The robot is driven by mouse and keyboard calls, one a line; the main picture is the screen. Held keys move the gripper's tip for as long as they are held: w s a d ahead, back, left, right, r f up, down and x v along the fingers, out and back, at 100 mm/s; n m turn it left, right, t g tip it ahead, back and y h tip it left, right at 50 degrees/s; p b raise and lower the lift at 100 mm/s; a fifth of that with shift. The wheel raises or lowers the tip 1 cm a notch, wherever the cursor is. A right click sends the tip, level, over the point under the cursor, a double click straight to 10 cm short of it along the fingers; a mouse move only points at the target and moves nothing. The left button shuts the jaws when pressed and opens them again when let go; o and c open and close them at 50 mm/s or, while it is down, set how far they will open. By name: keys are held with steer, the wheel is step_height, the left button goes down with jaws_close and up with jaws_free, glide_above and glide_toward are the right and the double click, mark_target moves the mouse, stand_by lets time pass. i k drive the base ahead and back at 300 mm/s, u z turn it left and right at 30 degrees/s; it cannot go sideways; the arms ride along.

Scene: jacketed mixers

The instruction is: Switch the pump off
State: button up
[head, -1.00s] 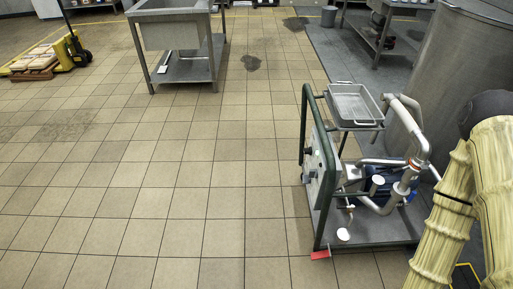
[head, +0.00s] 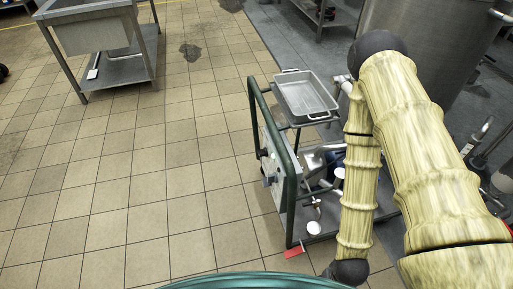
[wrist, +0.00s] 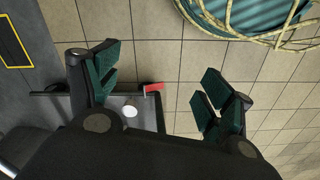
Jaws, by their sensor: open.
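The pump sits on a green-framed cart (head: 289,192). Its blue motor and steel pipes (head: 312,161) are partly hidden behind my arm. A light control panel (head: 272,150) with dark knobs or switches (head: 269,170) is on the cart's left side, seen at a slant; I cannot read the switch position. My gripper (wrist: 160,85) is open and empty in the wrist view, pointing down above the cart's end and the floor. The control panel cannot be made out in the wrist view. The head view does not show the gripper's fingers.
A steel tray (head: 306,95) tops the cart. A red piece (head: 294,251) sticks out at the cart's foot; it also shows between my fingers (wrist: 153,87). A steel sink table (head: 118,75) stands far left. A large tank (head: 420,45) stands behind. Tiled floor left of the cart is clear.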

mark_target(262, 152)
steer(key=u, duration=0.55)
steer(key=k, duration=1.3)
steer(key=u, duration=1.2)
steer(key=i, duration=1.3)
steer(key=z, duration=0.7)
steer(key=i, duration=0.65)
steer(key=z, duration=0.7)
